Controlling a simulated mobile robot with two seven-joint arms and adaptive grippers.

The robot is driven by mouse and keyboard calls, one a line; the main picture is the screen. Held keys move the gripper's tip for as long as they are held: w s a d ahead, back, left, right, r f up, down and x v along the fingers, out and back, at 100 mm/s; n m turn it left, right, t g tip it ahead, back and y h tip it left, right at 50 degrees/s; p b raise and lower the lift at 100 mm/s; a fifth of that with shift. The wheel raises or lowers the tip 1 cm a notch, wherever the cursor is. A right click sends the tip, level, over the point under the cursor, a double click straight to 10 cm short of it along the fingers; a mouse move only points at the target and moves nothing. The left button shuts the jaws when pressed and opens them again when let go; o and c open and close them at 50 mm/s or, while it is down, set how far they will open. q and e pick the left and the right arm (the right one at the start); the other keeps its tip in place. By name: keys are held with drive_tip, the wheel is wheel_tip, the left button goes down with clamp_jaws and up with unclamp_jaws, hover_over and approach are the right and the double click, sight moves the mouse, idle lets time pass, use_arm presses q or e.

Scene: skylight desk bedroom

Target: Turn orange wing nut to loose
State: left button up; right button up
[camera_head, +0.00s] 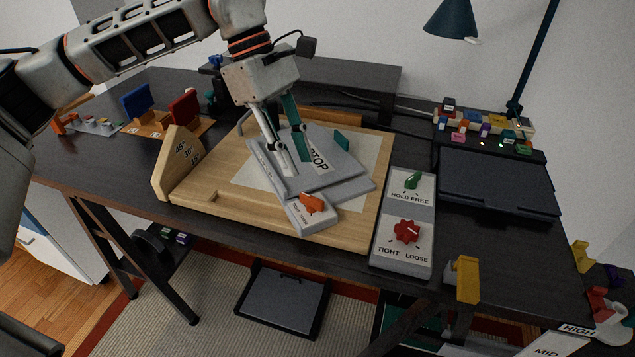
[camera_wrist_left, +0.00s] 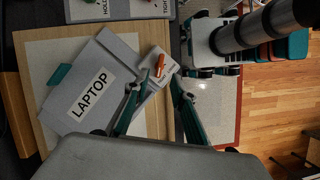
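The orange wing nut (camera_head: 312,203) sits on a small light-grey plate (camera_head: 318,221) at the front corner of the grey laptop stand (camera_head: 348,187). The plate's lettering is too small to read. My left gripper (camera_head: 294,167) is above the laptop stand, behind and left of the wing nut in the head view. In the left wrist view, its two teal fingers (camera_wrist_left: 168,80) are apart with nothing between their tips. The wing nut lies just beyond them. My right gripper is not seen.
A wooden board (camera_head: 225,205) carries the laptop stand and an angle-marked wedge (camera_head: 178,160). Right of it is a panel with a green knob (camera_head: 413,181) marked HOLD FREE and a red knob (camera_head: 406,231) marked TIGHT LOOSE. A yellow block (camera_head: 467,279) stands at the front edge.

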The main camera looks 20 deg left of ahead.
sight(312, 197)
use_arm(q)
drive_tip(key=shift+x, duration=3.8)
clamp_jaws()
